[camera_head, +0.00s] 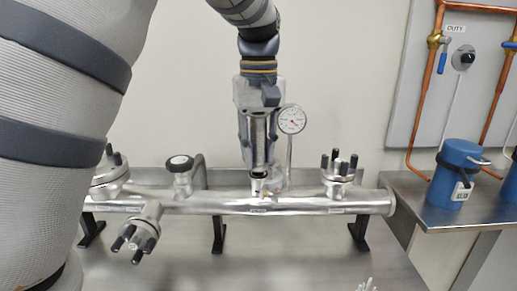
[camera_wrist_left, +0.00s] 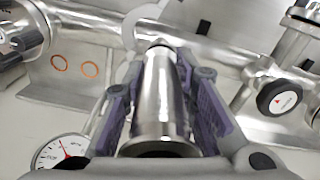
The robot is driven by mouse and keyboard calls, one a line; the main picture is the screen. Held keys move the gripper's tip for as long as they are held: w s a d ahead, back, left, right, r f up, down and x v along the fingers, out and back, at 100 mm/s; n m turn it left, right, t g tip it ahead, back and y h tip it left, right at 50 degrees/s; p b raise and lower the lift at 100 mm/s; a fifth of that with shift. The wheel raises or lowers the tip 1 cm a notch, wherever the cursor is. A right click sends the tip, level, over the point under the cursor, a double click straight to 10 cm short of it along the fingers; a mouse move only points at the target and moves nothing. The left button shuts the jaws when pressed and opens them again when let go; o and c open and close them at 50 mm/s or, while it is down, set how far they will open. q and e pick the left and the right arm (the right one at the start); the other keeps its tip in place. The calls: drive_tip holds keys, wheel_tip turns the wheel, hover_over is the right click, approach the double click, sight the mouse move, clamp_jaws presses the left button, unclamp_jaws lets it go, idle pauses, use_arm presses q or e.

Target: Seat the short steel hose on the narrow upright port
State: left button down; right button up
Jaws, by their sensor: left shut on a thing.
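My left gripper (camera_head: 258,150) points down over the middle of the steel manifold pipe (camera_head: 320,203). It is shut on the short steel hose (camera_head: 259,135), a smooth upright cylinder. In the left wrist view the hose (camera_wrist_left: 162,95) lies between the purple-padded fingers of the left gripper (camera_wrist_left: 160,85), its far end towards the pipe. The narrow upright port (camera_head: 259,183) stands on the pipe just below the hose. The hose's lower end is close over the port; I cannot tell whether they touch. My right gripper is not in view.
A dial gauge (camera_head: 292,120) stands close right of the gripper. A black-capped valve (camera_head: 180,163) and a bolted flange (camera_head: 338,168) flank it. Two copper rings (camera_wrist_left: 75,66) lie in the wrist view. A blue canister (camera_head: 455,175) stands on the right bench.

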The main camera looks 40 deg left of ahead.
use_arm(q)
drive_tip(key=shift+f, duration=0.5)
idle(0.8)
drive_tip(key=c, duration=1.2)
unclamp_jaws()
drive_tip(key=shift+r, duration=0.1)
wheel_tip(320, 180, up, 12)
drive_tip(key=shift+f, duration=0.1)
